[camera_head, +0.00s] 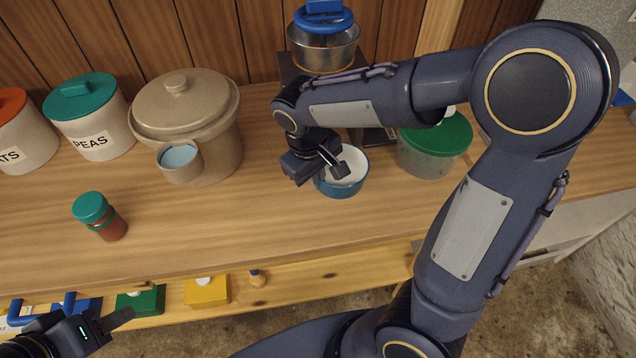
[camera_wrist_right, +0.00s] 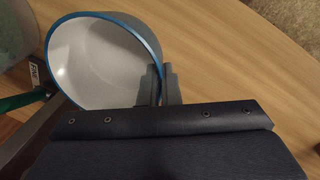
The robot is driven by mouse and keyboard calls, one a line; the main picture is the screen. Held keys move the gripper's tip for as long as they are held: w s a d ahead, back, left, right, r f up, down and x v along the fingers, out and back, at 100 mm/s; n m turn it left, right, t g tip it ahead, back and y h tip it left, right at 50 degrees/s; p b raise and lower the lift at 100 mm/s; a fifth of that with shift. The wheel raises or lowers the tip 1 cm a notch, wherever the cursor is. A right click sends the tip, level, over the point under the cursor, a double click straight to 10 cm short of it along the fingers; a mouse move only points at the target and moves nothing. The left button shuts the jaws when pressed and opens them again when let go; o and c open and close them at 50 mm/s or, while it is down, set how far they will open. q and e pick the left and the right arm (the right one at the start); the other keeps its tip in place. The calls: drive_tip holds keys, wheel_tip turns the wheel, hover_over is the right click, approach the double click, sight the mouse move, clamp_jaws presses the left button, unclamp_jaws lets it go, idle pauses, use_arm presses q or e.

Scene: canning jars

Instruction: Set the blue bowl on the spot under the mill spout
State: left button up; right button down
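The blue bowl (camera_head: 343,189), white inside with a blue rim, stands on the wooden counter in front of the mill (camera_head: 323,50). It also shows in the right wrist view (camera_wrist_right: 95,65). My right gripper (camera_head: 338,168) is at the bowl's rim; in the right wrist view its two fingers (camera_wrist_right: 160,85) are close together with the bowl wall between them. The mill has a metal hopper and blue top; my right arm hides its spout and most of the spot below. My left gripper (camera_head: 118,320) is low at the left, away from the bowl; its finger gap is unclear.
A green-lidded tub (camera_head: 435,148) stands close right of the bowl. A large beige crock (camera_head: 190,120) with a cup on its front, a PEAS canister (camera_head: 92,120) and a small green-capped jar (camera_head: 103,217) stand left. Counter between small jar and bowl is clear. Colored blocks (camera_head: 207,290) sit on a lower shelf.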

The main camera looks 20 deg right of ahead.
drive_tip(key=shift+w+d+f, duration=0.25)
drive_tip(key=shift+w+f, duration=0.25)
drive_tip(key=shift+f, duration=0.15)
drive_tip(key=shift+w+d+f, duration=0.2)
drive_tip(key=shift+w+f, duration=0.25)
drive_tip(key=shift+f, duration=0.15)
drive_tip(key=f, duration=0.3)
drive_tip(key=shift+w+d+f, duration=0.15)
drive_tip(key=shift+w, duration=0.15)
drive_tip(key=shift+f, duration=0.25)
drive_tip(key=shift+f, duration=0.15)
drive_tip(key=c, duration=1.6)
unclamp_jaws()
drive_tip(key=shift+b, duration=0.3)
drive_tip(key=shift+c, duration=0.2)
